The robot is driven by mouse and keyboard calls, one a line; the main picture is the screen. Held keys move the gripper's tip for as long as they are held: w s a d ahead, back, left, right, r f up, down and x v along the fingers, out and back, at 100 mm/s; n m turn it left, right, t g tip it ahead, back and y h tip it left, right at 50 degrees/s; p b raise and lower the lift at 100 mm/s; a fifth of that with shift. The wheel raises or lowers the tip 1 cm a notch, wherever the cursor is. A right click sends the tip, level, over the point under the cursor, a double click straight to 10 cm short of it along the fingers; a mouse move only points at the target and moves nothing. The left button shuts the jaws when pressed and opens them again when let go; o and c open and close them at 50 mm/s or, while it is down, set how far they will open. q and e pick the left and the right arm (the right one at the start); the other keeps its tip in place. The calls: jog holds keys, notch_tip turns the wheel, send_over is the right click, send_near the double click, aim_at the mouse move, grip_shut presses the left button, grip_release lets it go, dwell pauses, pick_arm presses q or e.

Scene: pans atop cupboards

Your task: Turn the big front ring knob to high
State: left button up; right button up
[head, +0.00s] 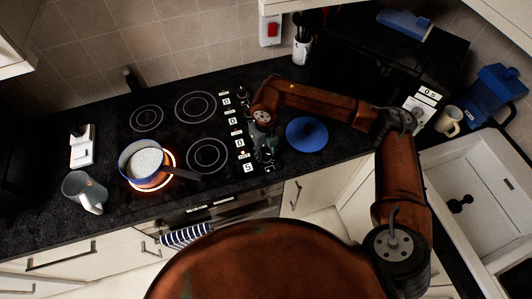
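The black hob (178,138) has several rings. A front ring (174,157) glows orange under a blue pan (131,151) with pale contents; the other front ring (207,155) is dark. The knobs (256,157) run down the hob's right side, beside small white number displays (248,168). The nearest display appears to read 5 and the others 0. My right gripper (264,156) points down at the front end of the knob row. The fingers are small and dark, so contact with a knob and finger opening are unclear. My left gripper is out of view.
A blue lid (307,134) lies on the counter just right of my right gripper. A grey mug (84,192) stands left of the pan. A utensil pot (302,48) stands at the back. The sink (475,195) is at the right.

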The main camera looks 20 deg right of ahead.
aim_at(266, 154)
jog(key=shift+o, duration=1.4)
notch_tip(266, 154, up, 12)
jog(key=shift+s+f, duration=0.1)
